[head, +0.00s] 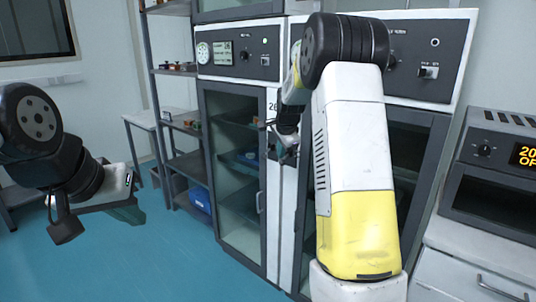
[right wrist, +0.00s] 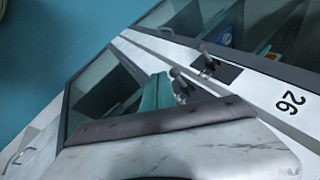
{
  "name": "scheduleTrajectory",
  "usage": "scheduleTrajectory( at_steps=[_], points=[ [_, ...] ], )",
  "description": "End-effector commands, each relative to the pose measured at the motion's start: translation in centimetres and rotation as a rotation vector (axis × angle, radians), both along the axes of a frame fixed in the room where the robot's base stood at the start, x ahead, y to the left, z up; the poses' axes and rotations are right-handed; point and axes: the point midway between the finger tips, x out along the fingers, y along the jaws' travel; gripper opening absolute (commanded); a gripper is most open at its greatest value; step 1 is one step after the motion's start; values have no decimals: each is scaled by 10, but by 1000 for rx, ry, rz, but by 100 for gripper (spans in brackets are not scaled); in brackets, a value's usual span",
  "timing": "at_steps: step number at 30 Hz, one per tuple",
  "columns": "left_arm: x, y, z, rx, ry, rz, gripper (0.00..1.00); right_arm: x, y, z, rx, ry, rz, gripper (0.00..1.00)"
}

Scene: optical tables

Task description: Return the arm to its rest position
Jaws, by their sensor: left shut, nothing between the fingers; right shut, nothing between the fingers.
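My left arm comes in from the left edge in the head view, with dark round joints. My left gripper (head: 122,204) hangs low over the blue floor, shut and empty, apart from the furniture. My right arm (head: 352,150), white and yellow with a black elbow, rises at right of centre and bends over at the top. My right gripper (head: 286,153) is partly hidden behind that arm, in front of the cabinet fronts. It is shut and holds nothing. In the right wrist view, a pale wrist part with a dark edge fills the bottom.
A glass-door cabinet (head: 236,190) stands close behind my right gripper. An oven-like unit (head: 500,170) stands at right. Shelves (head: 186,162) stand left of the cabinet. Blue floor (head: 165,260) is clear at lower left.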

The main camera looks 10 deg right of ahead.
Motion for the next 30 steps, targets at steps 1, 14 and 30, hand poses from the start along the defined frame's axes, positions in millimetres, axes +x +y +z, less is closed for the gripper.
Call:
scheduleTrajectory(
  at_steps=[1, 14, 30],
  points=[
    [0, 0, 0, 0, 0, 0, 0, 0, 0, 0, 0, 0, 0, 0],
    [0, 0, 0, 0, 0, 0, 0, -64, 16, 50, -34, -6, 180, 0],
    [0, 0, 0, 0, 0, 0, 0, -336, 81, 103, -348, -79, 953, 0]
  ],
)
